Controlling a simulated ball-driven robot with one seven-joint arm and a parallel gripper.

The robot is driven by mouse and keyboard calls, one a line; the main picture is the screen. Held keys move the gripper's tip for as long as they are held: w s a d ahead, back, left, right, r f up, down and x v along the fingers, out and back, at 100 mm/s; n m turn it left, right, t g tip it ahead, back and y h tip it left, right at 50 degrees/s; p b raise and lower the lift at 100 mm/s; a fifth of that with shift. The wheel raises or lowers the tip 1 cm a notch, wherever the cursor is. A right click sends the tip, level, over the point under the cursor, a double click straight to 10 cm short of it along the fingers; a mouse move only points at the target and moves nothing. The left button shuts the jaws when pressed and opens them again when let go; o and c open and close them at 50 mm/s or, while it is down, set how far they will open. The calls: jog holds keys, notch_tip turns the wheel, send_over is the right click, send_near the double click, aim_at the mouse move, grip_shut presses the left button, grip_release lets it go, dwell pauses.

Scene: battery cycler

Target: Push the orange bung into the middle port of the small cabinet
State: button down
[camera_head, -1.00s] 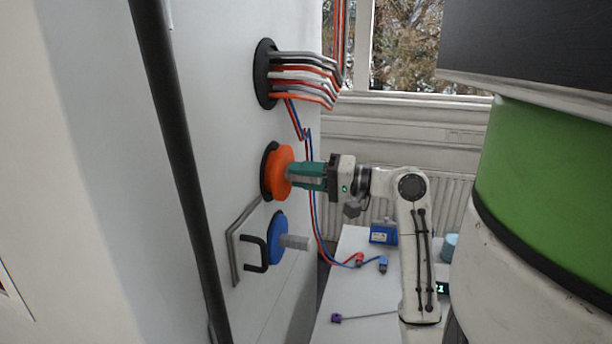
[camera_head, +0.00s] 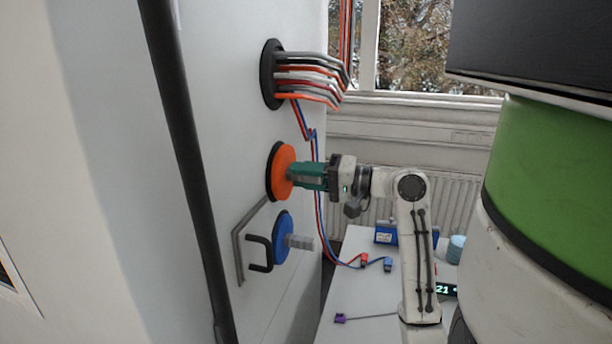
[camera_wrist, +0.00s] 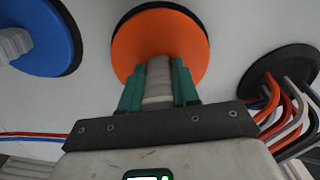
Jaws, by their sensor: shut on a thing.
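The orange bung (camera_head: 283,171) is a round orange disc with a grey stem. It sits at the middle port (camera_head: 269,172), whose black rim shows around its edge on the white cabinet wall (camera_head: 225,120). The disc looks close to or against the rim; I cannot tell how deep it is seated. My gripper (camera_head: 297,175) has green fingers shut on the grey stem. In the wrist view the orange bung (camera_wrist: 160,45) is straight ahead, with the stem between the fingers (camera_wrist: 158,85) and a black rim behind its top edge.
A blue bung (camera_head: 282,238) fills the lower port, beside a black handle (camera_head: 260,254). Several cables (camera_head: 310,78) leave the upper port (camera_head: 268,75). A dark vertical bar (camera_head: 185,150) runs at left. A white table (camera_head: 350,290) with small items stands below.

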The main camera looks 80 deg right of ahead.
jog(key=shift+w, duration=0.45)
jog(key=c, duration=0.8)
grip_release()
jog(key=shift+o, duration=0.5)
jog(key=o, duration=0.7)
jog(key=s+a, duration=0.1)
jog(key=s, duration=1)
jog(key=shift+p, duration=0.35)
dwell(0.6)
